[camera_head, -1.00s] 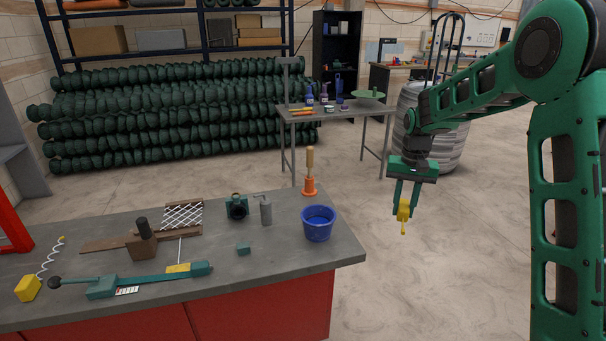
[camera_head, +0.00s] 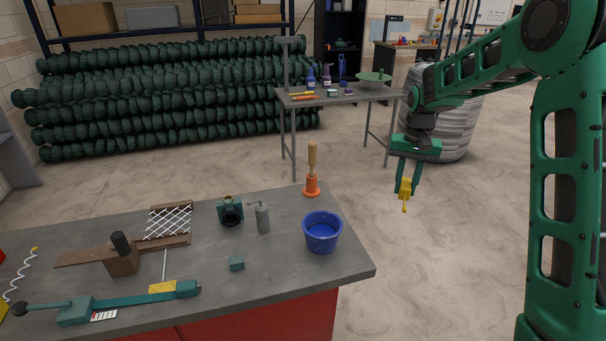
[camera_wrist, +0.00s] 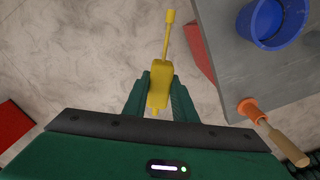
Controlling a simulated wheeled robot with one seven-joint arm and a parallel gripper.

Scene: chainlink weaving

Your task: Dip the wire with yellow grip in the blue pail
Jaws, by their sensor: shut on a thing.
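My gripper (camera_head: 405,188) is shut on a yellow tool (camera_head: 404,196) with a block-shaped grip and a thin yellow stem. It hangs stem down over open floor, right of the bench. In the wrist view, the yellow tool (camera_wrist: 158,85) sits between the fingers of my gripper (camera_wrist: 158,95). The blue pail (camera_head: 322,243) stands upright near the bench's right corner, with blue inside. It shows partly in the wrist view (camera_wrist: 257,32), cut off by the frame. A coiled white wire (camera_head: 18,273) with a yellow end lies at the bench's far left, partly out of view.
The grey bench (camera_head: 270,285) also holds an orange-based tool with a wooden handle (camera_head: 312,175) behind the pail, a grey canister (camera_head: 262,218) and a small teal block (camera_head: 237,264). A side table (camera_head: 350,95) and a large barrel (camera_head: 455,120) stand behind. Floor right of the bench is clear.

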